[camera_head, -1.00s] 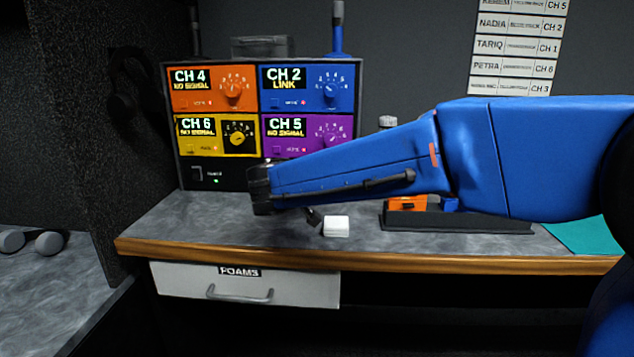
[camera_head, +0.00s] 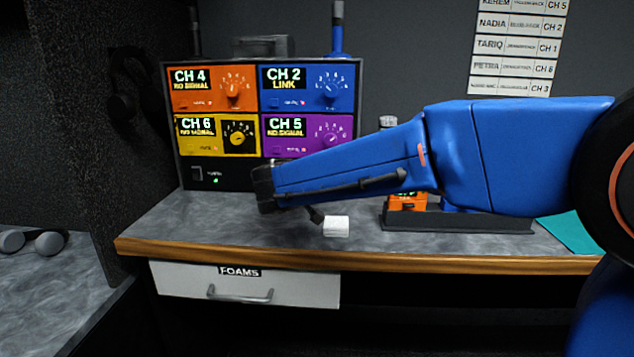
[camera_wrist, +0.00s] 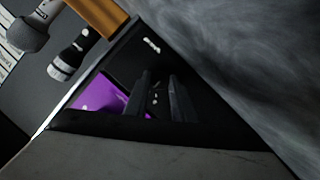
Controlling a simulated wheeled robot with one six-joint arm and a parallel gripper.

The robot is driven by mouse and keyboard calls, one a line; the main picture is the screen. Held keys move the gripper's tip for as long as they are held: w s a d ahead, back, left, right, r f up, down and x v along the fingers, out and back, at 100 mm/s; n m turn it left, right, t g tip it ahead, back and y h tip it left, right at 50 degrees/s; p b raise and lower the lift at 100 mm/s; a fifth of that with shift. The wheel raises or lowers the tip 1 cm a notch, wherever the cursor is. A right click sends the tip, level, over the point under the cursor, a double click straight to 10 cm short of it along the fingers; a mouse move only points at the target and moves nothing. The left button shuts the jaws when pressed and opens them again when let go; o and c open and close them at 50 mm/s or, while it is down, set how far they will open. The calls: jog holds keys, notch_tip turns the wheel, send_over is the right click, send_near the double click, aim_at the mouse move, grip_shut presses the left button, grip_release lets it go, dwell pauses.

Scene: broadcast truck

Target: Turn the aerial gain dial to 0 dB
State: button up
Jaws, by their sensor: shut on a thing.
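The receiver rack (camera_head: 240,176) stands at the back of the counter. It has four coloured channel modules and a black lower panel. In the wrist view my gripper (camera_wrist: 162,82) points at this black panel (camera_wrist: 130,57), beside the purple module (camera_wrist: 100,95). Its two dark fingers are close together at the panel, shut on what appears to be the aerial gain dial. Small white marks show beside the fingers. The dial itself and its pointer are hidden by the fingers, so its setting cannot be read.
A small white block (camera_head: 336,226) lies on the counter (camera_head: 190,218). A black tray (camera_head: 460,222) with an orange item (camera_head: 407,202) is to its right. The counter's front left is clear.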

jog(key=shift+a+f+n+t+h, duration=0.1)
jog(key=shift+n+t+h, duration=0.1)
jog(key=shift+n+h, duration=0.6)
jog(key=shift+a+f+n+t+h, duration=0.1)
jog(key=shift+n+t+h, duration=0.15)
jog(key=shift+n, duration=0.95)
jog(key=o, duration=1.1)
jog(key=shift+c, duration=0.2)
jog(key=shift+s, duration=0.1)
jog(key=v, duration=1.7)
jog(key=shift+s+a, duration=0.1)
